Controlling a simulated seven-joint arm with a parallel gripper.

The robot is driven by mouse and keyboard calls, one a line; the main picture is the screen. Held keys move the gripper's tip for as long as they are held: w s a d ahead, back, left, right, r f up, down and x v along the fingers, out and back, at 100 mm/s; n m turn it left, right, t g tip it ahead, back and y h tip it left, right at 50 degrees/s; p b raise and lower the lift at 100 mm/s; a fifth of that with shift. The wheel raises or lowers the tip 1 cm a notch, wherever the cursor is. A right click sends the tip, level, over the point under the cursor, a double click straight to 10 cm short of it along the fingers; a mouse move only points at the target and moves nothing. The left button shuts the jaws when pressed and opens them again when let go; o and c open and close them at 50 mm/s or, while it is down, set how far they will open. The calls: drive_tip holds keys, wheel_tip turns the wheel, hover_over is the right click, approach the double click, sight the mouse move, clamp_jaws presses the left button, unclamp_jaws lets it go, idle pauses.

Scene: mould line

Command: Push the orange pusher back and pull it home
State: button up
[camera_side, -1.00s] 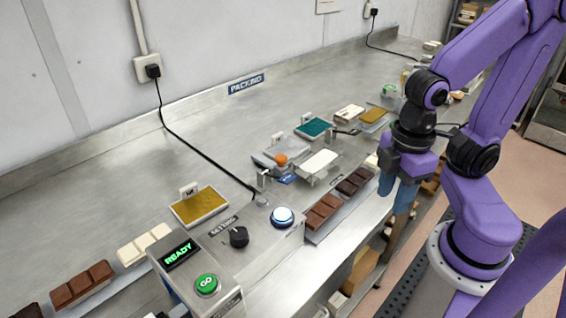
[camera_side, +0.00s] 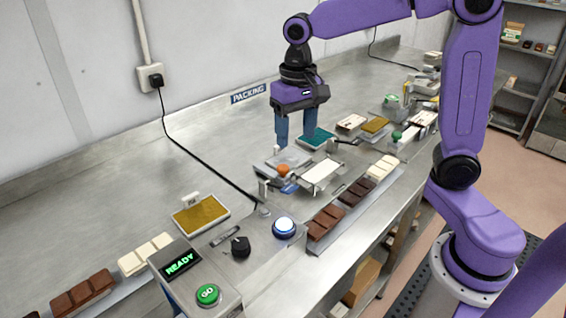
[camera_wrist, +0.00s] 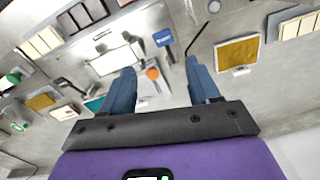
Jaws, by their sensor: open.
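The orange pusher knob (camera_side: 283,169) sits on a grey metal fixture (camera_side: 262,168) in the middle of the bench, left of a white plate (camera_side: 321,171). The knob also shows in the wrist view (camera_wrist: 153,73), between my fingers in the picture and nearer the left one. My gripper (camera_side: 296,138) hangs fingers down above and behind the knob. Its two blue fingers are apart with nothing between them, and they look clear of the knob. The fingers also show in the wrist view (camera_wrist: 160,68).
Chocolate bars (camera_side: 326,221) lie front right. A teal pad (camera_side: 314,138) sits behind the fixture. The back left bench is clear.

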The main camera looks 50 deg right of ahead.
sight(283, 167)
drive_tip(key=w+d+r+m, duration=0.2)
drive_tip(key=w+d+m, duration=0.45)
drive_tip(key=w, duration=0.25)
drive_tip(key=f, duration=1.7)
drive_tip(key=shift+a+f, duration=0.4)
